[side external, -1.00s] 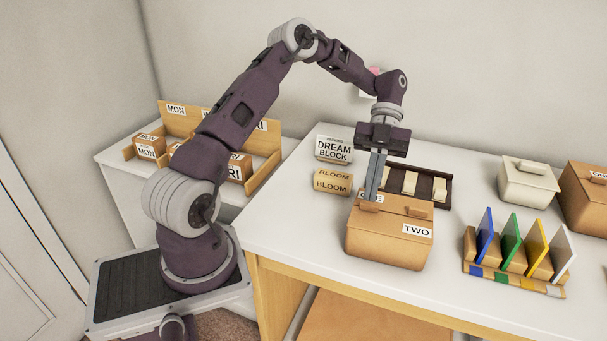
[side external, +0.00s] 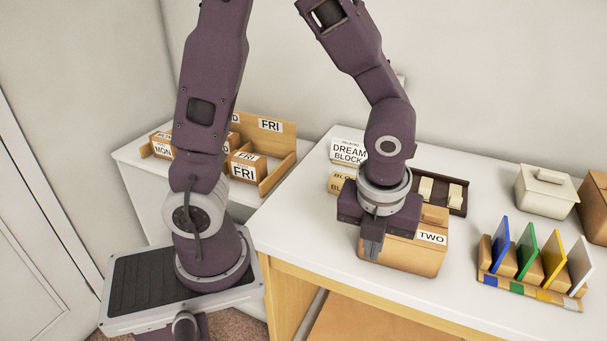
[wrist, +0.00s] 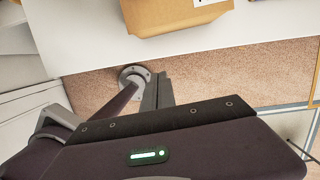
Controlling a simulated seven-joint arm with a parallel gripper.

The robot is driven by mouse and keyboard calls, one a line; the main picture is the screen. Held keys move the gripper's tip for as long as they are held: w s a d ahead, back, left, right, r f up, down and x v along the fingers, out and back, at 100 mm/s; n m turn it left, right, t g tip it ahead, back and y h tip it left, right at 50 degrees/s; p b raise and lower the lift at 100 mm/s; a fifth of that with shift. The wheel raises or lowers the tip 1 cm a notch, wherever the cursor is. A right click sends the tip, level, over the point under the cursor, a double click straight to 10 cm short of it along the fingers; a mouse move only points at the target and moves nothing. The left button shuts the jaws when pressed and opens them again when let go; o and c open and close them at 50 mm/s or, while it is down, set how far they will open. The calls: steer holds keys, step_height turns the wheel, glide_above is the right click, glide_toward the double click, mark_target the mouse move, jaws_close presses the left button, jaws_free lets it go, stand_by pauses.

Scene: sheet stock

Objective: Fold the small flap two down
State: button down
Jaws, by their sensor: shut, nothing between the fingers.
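A brown box (side external: 412,262) stands near the front edge of the white table. A white label reading TWO (side external: 432,238) is at its right, below a small raised tab (side external: 434,215) on top. I cannot tell whether that flap is up or down. My gripper (side external: 371,250) is shut and empty, pointing down at the box's left front side. It hides the box's left part; I cannot tell if it touches. In the wrist view the shut fingers (wrist: 155,92) are just off the box's edge (wrist: 170,18).
Behind my gripper are DREAM BLOCK (side external: 348,152) and BLOOM (side external: 337,184) boxes and a dark tray (side external: 458,204). A rack of coloured panels (side external: 530,290) and a cream lidded box (side external: 545,192) stand right. Bare table (side external: 325,225) lies left of the box.

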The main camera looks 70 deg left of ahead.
steer(key=s+d+v, duration=0.1)
steer(key=d+v, duration=0.1)
steer(key=v, duration=0.7)
steer(key=s+a+r+n+t+h, duration=0.1)
steer(key=s+a+r+n+t, duration=0.1)
steer(key=n, duration=1.1)
steer(key=s+a+r+n+t, duration=0.2)
steer(key=s+a+n, duration=0.3)
steer(key=n, duration=0.8)
steer(key=shift+s+a+r+h, duration=0.15)
steer(key=shift+s+r+h, duration=0.25)
steer(key=shift+s+r, duration=0.3)
